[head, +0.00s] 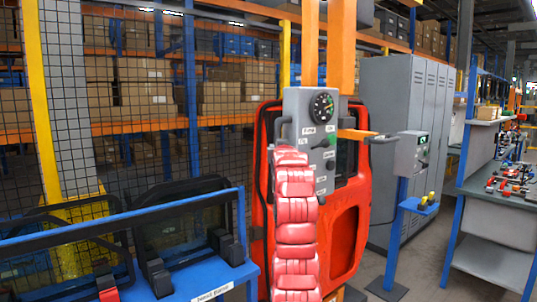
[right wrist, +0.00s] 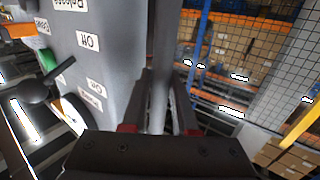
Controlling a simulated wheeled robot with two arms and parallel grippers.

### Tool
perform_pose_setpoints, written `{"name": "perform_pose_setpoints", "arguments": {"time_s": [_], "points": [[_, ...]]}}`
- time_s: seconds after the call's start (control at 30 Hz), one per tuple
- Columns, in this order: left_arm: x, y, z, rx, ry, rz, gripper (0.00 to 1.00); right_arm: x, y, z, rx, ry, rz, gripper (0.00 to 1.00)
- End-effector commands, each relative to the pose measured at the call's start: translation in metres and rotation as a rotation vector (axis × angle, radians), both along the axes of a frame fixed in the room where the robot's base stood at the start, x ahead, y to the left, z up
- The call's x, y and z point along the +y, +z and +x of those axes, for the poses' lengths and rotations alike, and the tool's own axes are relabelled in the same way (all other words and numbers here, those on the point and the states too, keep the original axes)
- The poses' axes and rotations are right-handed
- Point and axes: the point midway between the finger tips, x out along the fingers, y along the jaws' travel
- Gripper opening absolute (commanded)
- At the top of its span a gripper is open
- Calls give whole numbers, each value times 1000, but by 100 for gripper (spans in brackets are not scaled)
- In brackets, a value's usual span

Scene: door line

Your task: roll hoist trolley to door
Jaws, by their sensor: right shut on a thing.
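The hoist trolley shows as a grey control box (head: 297,103) with a round gauge (head: 323,106), white labels and orange uprights (head: 341,45). A red door (head: 352,232) stands close behind it. In the right wrist view the box (right wrist: 90,45) fills the upper left, with its labels upside down and a black knobbed lever (right wrist: 32,92) on its face. My right gripper (right wrist: 160,113) is shut around a grey handle bar (right wrist: 165,50) beside the box. In the head view my red arm covers the lower box and part of the door. My left gripper is out of view.
A blue rack (head: 115,222) with dark-framed glass panels stands at left. A mesh fence (head: 150,95) runs behind it. A blue post with a grey box (head: 411,153) stands right of the door, before grey lockers (head: 385,90). A workbench (head: 500,185) is at far right.

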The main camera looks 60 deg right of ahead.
Motion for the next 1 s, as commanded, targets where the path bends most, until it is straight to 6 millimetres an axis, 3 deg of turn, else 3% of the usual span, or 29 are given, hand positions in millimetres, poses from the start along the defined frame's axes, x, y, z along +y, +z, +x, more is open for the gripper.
{"name": "perform_pose_setpoints", "arguments": {"time_s": [0.43, 0.47, 0.6, 1.0], "points": [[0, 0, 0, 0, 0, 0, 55, -5, 5, -3, -6, -5, -10, 0], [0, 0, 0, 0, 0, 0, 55, -6, 5, -4, -6, -5, -10, 31], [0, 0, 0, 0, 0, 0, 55, -5, 4, -3, -5, -4, -7, 56], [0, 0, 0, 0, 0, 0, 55, -5, 2, -3, -3, -4, -5, 57]]}}
